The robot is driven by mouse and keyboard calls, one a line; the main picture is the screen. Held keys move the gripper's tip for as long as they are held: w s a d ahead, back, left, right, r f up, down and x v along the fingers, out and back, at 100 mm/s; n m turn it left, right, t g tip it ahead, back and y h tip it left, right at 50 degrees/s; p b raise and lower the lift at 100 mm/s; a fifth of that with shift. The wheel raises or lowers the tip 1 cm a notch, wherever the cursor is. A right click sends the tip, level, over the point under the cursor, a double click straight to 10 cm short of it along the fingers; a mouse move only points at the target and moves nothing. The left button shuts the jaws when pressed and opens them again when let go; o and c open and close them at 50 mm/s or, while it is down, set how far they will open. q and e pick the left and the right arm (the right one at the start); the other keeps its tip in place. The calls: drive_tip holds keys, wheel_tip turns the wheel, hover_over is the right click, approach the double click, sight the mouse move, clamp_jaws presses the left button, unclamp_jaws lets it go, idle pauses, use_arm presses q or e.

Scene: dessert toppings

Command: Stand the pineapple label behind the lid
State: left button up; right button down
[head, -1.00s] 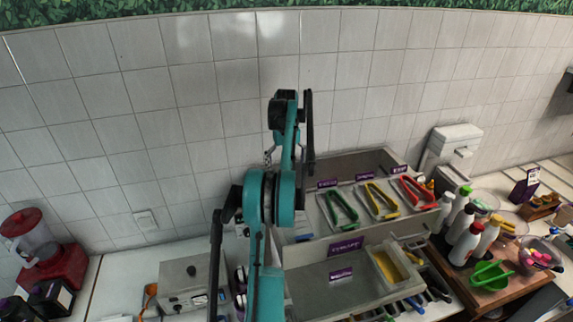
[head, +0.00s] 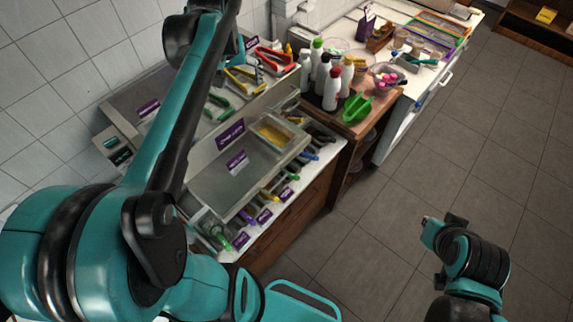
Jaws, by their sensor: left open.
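A flat steel lid (head: 215,190) covers the front bin of the counter unit. A purple label (head: 237,161) is at its back part, and a larger purple label (head: 230,133) is on the raised steel face behind it. Another purple label (head: 149,108) is on the upper shelf. The print is too small to read, so I cannot tell which is the pineapple label. My left gripper (head: 207,8) is high at the top edge, above the unit, open and mostly hidden by its own arm.
An open tray of yellow topping (head: 277,133) is beside the lid. Coloured tongs (head: 245,78) lie on the upper shelf. Sauce bottles (head: 332,88) and a green scoop (head: 357,108) stand to the right. Small purple labels (head: 264,216) line the front edge. The tiled floor (head: 370,250) is clear.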

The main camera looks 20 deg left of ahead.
use_arm(q)
drive_tip(key=s+d+f+m+t, duration=0.1)
drive_tip(key=s+d+f+m, duration=0.2)
drive_tip(key=d, duration=0.7)
drive_tip(key=s+d+f+m+t+h, duration=0.1)
drive_tip(key=s+d+f+m+t, duration=0.1)
drive_tip(key=s+d+f, duration=0.5)
drive_tip(key=s+d+m, duration=0.1)
drive_tip(key=s+d, duration=0.1)
drive_tip(key=d, duration=0.1)
drive_tip(key=shift+s+f+m+t+h, duration=0.2)
drive_tip(key=shift+m+t+h, duration=0.1)
use_arm(e)
drive_tip(key=shift+a, duration=0.3)
use_arm(q)
drive_tip(key=shift+d, duration=0.1)
use_arm(e)
drive_tip(key=shift+d, duration=0.15)
use_arm(q)
wheel_tip(320, 180, down, 33)
drive_tip(key=b, duration=3.3)
drive_tip(key=shift+f, duration=0.2)
use_arm(e)
wheel_tip(320, 180, down, 33)
drive_tip(key=shift+f, duration=0.2)
